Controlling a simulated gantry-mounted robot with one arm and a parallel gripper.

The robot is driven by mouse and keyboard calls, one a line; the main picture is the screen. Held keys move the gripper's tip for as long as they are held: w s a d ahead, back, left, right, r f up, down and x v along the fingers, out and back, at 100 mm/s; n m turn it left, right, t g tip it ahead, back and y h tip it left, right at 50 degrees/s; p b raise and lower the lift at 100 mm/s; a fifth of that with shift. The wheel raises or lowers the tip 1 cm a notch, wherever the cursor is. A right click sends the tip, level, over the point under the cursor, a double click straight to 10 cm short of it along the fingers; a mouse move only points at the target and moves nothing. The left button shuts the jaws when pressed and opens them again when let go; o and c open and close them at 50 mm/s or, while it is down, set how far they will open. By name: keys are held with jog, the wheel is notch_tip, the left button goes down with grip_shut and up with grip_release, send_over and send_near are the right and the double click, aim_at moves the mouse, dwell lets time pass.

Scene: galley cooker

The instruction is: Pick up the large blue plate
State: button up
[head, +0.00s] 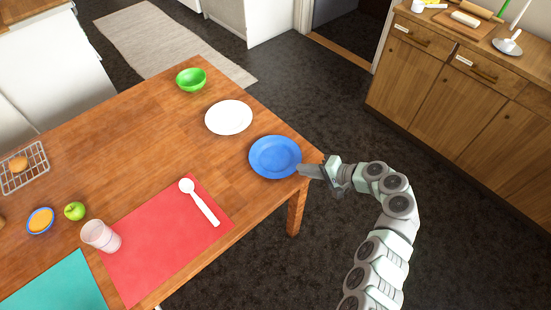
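The large blue plate (274,156) lies flat near the right corner of the wooden table (165,130) in the head view. My gripper (301,169) comes in from the right, with its fingertips at the plate's right rim. In the picture the tips meet or slightly overlap that rim. I cannot tell whether they touch it or whether the fingers are closed around it. My wrist is out past the table edge.
A white plate (229,117) lies close behind the blue plate, with a green bowl (191,79) farther back. A white spoon (200,203) lies on a red mat (155,250) to the left. A glass (101,236) stands on the mat's left side. Open floor lies right of the table.

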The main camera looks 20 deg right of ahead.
aim_at(297, 174)
jog(key=x, duration=0.3)
grip_shut()
dwell(1.6)
